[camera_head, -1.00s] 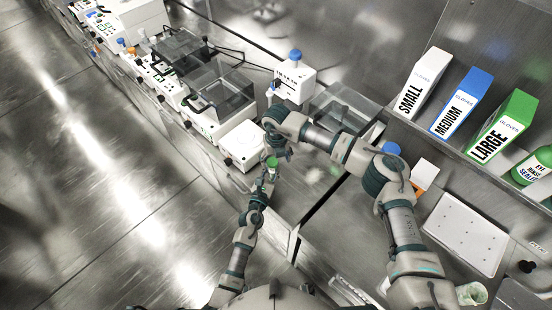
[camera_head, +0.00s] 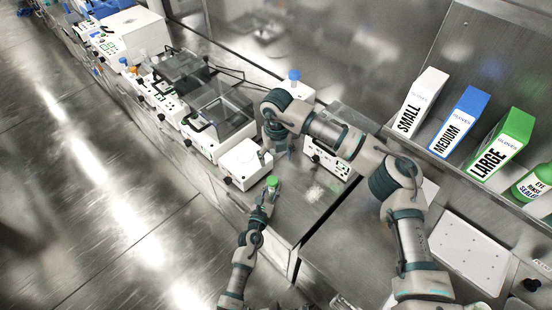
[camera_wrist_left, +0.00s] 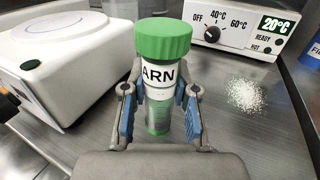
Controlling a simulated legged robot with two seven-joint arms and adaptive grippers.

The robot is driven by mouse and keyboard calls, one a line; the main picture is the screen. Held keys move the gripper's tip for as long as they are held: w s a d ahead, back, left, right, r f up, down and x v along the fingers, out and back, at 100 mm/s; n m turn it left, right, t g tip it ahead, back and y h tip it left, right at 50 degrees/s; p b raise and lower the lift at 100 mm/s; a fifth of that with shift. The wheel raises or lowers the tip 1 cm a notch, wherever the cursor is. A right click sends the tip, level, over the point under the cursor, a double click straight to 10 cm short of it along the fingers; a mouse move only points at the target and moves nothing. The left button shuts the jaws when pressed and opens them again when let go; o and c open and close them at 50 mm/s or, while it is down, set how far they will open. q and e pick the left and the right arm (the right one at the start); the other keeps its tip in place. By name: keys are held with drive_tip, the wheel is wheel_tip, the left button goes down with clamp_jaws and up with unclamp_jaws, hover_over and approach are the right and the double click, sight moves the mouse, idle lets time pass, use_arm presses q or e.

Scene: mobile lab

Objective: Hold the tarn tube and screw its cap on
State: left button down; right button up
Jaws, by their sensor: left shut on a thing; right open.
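The tarn tube (camera_wrist_left: 158,110) stands upright in the left wrist view, with "ARN" readable on its white label. The green cap (camera_wrist_left: 163,40) sits on top of the tube; I cannot tell how tightly it is threaded. It also shows in the head view (camera_head: 272,181). My left gripper (camera_wrist_left: 160,112) is shut on the tube below the cap, with a blue-padded finger on each side. It is the lower one in the head view (camera_head: 265,198). My right gripper (camera_head: 278,150) is open and empty, above and apart from the cap; its fingers are small and partly hidden by its wrist.
A white round-topped device (camera_wrist_left: 60,50) stands left of the tube, and a heater with a dial (camera_wrist_left: 240,28) stands behind it. White powder (camera_wrist_left: 247,95) lies on the bench to the right. Glove boxes (camera_head: 462,118) stand at the right. The bench front edge is near my left arm.

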use_arm(q)
drive_tip(key=c, duration=0.8)
unclamp_jaws()
drive_tip(key=v, duration=1.2)
drive_tip(key=shift+f, duration=0.1)
drive_tip(key=shift+s, duration=0.1)
